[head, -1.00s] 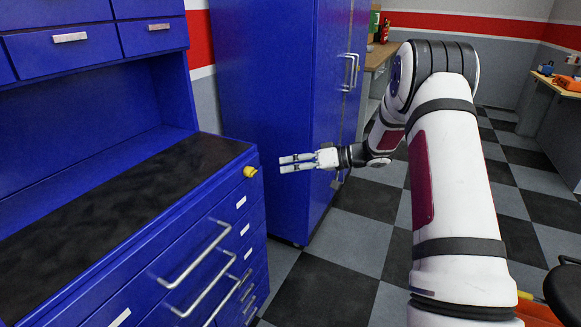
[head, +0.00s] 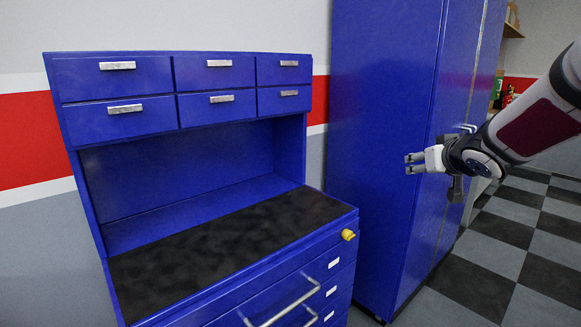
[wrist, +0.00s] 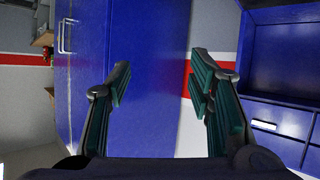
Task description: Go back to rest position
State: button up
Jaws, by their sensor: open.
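My gripper (head: 414,163) is at the right of the head view, in front of the tall blue cabinet (head: 385,120). Its fingers point left and stand apart with nothing between them. In the wrist view my gripper (wrist: 160,95) shows two dark green-padded fingers spread wide and empty. The tall cabinet (wrist: 135,60) shows behind and between them. My arm reaches in from the right edge of the head view.
A blue workbench (head: 300,262) with a bare black top (head: 220,235), upper drawers (head: 215,73) and a yellow knob (head: 348,235) stands at left and centre. Checkered floor (head: 500,240) is clear at the right. Red fire extinguisher (head: 508,95) stands far back.

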jog(key=s+a+r+m+g+h+p, duration=0.1)
jog(key=s+g, duration=0.1)
jog(key=s, duration=0.7)
jog(key=s+a+r+m+g+h+p, duration=0.1)
jog(key=s+a+r+g, duration=0.1)
jog(key=s, duration=0.7)
jog(key=s+a+f+g+y, duration=0.1)
jog(key=s+a+f, duration=0.1)
jog(key=s, duration=0.6)
jog(key=s+a+f+n+g+y, duration=0.1)
jog(key=s+a+f+g, duration=0.1)
jog(key=s+a, duration=0.2)
jog(key=s+a+f+g+y+p, duration=0.1)
jog(key=s+a+f, duration=0.1)
jog(key=s, duration=0.9)
jog(key=shift+s+a+f+n+g, duration=0.3)
jog(key=shift+a+f+n+g, duration=0.1)
jog(key=shift+a, duration=0.35)
